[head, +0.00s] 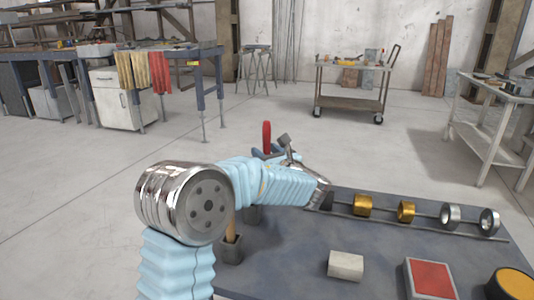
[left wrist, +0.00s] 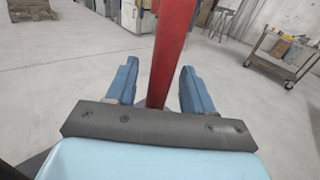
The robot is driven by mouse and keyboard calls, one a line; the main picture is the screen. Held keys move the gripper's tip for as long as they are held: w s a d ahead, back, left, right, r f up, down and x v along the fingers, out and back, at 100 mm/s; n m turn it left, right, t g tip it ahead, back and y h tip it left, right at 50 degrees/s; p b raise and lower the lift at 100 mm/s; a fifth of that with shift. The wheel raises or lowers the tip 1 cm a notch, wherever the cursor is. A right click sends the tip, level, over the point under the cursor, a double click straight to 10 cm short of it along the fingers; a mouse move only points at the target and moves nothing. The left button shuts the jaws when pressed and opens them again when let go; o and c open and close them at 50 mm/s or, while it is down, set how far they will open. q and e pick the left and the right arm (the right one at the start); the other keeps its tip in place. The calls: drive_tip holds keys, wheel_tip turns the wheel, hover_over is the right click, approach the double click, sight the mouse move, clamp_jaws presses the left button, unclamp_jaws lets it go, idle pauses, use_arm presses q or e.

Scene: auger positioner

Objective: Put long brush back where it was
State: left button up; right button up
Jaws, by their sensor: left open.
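A red upright handle (head: 266,137), which may be the long brush, rises behind my left forearm in the head view. It also shows in the left wrist view (left wrist: 169,55), standing between the two blue fingers. My left gripper (head: 265,153) is open around it, with visible gaps on both sides in the left wrist view (left wrist: 158,80). The handle's lower end is hidden by my arm and gripper. A tan wooden handle (head: 231,224) stands in a dark square holder (head: 230,249) beside my arm. My right gripper is not in view.
The dark table (head: 300,270) carries a rail with gold and silver rings (head: 406,211), a pale block (head: 345,265), a red-topped box (head: 430,278) and a yellow-topped round thing (head: 512,284). A cart (head: 352,103) stands farther back on open floor.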

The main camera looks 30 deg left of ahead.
use_arm(q)
drive_tip(key=b+v, duration=0.2)
drive_tip(key=v, duration=1)
drive_tip(key=shift+r, duration=0.15)
